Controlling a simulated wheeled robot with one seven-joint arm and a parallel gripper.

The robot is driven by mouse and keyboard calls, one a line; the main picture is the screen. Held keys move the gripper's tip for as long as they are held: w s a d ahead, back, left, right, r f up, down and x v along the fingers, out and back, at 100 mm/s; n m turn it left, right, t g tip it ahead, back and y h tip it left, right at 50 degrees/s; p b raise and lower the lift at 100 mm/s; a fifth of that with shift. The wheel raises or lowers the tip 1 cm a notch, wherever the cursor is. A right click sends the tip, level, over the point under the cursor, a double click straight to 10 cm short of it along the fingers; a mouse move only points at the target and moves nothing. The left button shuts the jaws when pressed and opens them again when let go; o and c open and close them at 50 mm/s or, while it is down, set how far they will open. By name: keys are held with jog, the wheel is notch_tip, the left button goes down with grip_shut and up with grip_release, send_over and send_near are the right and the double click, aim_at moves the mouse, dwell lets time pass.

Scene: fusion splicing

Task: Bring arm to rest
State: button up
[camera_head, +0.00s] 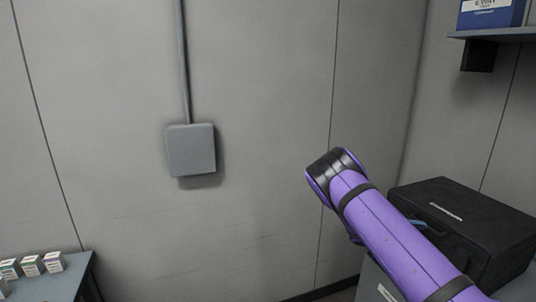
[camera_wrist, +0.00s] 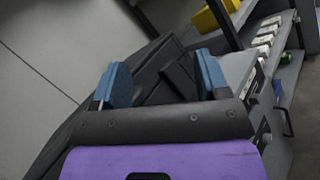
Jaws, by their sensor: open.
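My gripper (camera_wrist: 160,84) shows in the wrist view with its two blue fingers wide apart and nothing between them. A black case lies beyond the fingers in that view, partly hidden by them.
A black case (camera_head: 462,228) stands on a grey surface at the right, behind my arm. A shelf (camera_head: 497,34) with a blue box (camera_head: 490,13) is above it. A grey wall box (camera_head: 191,150) is mid-wall. Small white boxes (camera_head: 31,266) sit on a table at lower left.

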jog(key=s+a+r+m+t+y, duration=0.2)
jog(key=s+a+r+t+y, duration=0.15)
jog(key=s+r+y, duration=0.5)
jog(key=s+a+r+m+t+y, duration=0.15)
jog(key=s+r+t+y, duration=0.35)
jog(key=r, duration=0.7)
jog(key=s+a+r+t+y, duration=0.1)
jog(key=s+a+r+t, duration=0.2)
jog(key=s, duration=0.3)
jog(key=s+a+r+m+t+y, duration=0.1)
jog(key=s+a+r+t, duration=0.2)
jog(key=s, duration=0.4)
jog(key=s+a+r+t+y, duration=0.2)
jog(key=s+a+r+t, duration=0.1)
jog(key=s, duration=0.4)
jog(key=shift+s+a+r, duration=0.25)
jog(key=shift+a+r, duration=0.45)
jog(key=shift+r, duration=0.05)
jog(key=shift+w, duration=0.1)
